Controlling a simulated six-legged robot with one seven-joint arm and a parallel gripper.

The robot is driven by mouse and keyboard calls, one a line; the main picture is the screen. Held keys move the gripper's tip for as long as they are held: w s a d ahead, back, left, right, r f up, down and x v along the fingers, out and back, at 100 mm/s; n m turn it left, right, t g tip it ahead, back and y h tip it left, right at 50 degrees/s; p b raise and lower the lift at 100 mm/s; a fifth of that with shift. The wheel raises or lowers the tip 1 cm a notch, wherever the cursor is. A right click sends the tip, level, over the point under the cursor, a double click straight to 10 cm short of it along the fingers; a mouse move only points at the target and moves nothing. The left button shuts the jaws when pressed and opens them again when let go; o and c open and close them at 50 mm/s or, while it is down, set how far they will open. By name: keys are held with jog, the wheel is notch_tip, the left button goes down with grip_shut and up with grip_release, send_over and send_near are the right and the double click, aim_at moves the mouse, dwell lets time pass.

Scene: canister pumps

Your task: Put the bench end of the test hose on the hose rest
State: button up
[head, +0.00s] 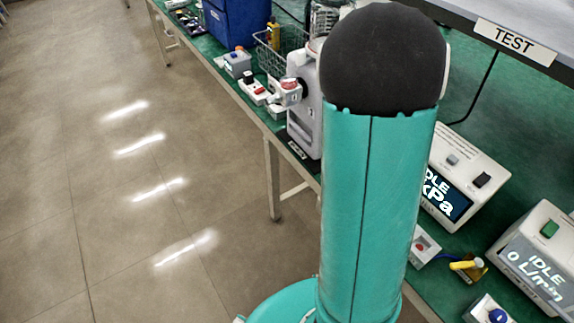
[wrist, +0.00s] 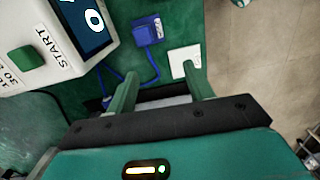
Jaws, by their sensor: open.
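In the wrist view my gripper (wrist: 160,72) is open, its two green fingers spread apart over the green bench, with nothing seen held between them. A thin blue line (wrist: 150,65), possibly the test hose, runs from a blue block (wrist: 147,30) down beside the left finger. Its lower end is partly hidden by my gripper. A white plate (wrist: 185,58) lies by the right fingertip; I cannot tell if it is the hose rest. In the head view my arm hides the middle of the bench and the gripper does not show. A dark hose or cable (head: 487,82) hangs below the TEST shelf.
A START unit with a display (wrist: 75,25) stands left of the fingers in the wrist view. In the head view, a kPa unit (head: 455,175) and an L/min unit (head: 540,255) stand at right. A wire basket (head: 280,45) and blue bin (head: 237,22) are farther back. Floor at left is clear.

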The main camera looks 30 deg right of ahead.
jog(key=w+a+r+t, duration=0.15)
jog(key=a+r, duration=0.25)
jog(key=a, duration=0.5)
jog(key=a+r+t, duration=0.2)
jog(key=a+r, duration=0.3)
jog(key=a, duration=0.4)
jog(key=s+a+r+t, duration=0.1)
jog(key=s+a+r, duration=0.1)
jog(key=a, duration=0.5)
jog(key=s+a+r+t, duration=0.2)
jog(key=s+a, duration=0.3)
jog(key=a, duration=0.3)
jog(key=shift+s+r+m, duration=0.2)
jog(key=shift+r+m, duration=0.2)
jog(key=shift+r, duration=0.1)
jog(key=c, duration=0.3)
jog(key=shift+c, duration=0.2)
jog(key=shift+d, duration=0.15)
